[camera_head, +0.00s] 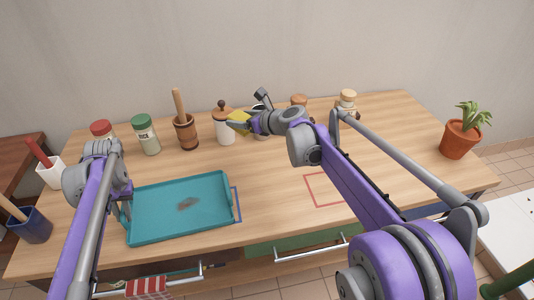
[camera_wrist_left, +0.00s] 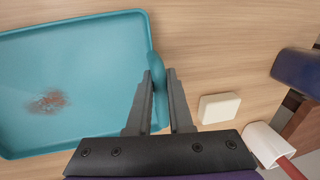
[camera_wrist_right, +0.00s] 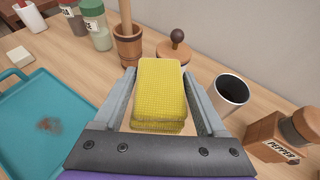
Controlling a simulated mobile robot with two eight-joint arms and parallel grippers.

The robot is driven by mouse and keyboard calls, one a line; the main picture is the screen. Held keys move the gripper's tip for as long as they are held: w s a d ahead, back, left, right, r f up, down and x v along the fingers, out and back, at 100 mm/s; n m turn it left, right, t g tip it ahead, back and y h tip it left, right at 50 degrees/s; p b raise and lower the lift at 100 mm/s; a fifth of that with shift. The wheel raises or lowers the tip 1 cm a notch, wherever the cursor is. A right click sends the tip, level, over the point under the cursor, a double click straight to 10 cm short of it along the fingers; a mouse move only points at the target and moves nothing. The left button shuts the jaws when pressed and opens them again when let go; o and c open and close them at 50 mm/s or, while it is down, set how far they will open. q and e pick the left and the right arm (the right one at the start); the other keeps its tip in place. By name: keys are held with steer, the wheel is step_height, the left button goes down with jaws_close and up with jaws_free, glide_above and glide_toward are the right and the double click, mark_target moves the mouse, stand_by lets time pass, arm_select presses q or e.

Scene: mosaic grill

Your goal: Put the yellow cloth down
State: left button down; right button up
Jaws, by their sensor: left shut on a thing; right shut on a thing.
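The yellow cloth (camera_wrist_right: 159,92) is a folded, textured pad between the fingers of my right gripper (camera_wrist_right: 160,100), which is shut on it. In the head view the cloth (camera_head: 239,117) is held up near the back of the table, in front of the white jar with a brown lid. The left fingertips are partly hidden in the head view.
A mortar with pestle (camera_head: 186,132), spice jars (camera_head: 145,135), a lidded jar (camera_head: 223,130) and a dark-mouthed cup (camera_wrist_right: 231,91) line the back. A pepper box (camera_wrist_right: 275,138) stands to the right. A cream block (camera_wrist_left: 219,108) lies beside the tray. Table near the red outline (camera_head: 325,190) is clear.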

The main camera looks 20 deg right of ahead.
mark_target(268, 154)
steer(key=d+r+m+h, duration=0.2)
steer(key=d, duration=0.7)
steer(key=shift+t+h, duration=0.3)
steer(key=shift+t, duration=0.1)
steer(key=f, duration=1.7)
steer(key=shift+w+f, duration=0.2)
steer(key=shift+w, duration=0.15)
steer(key=shift+f, duration=0.1)
steer(key=o, duration=1.4)
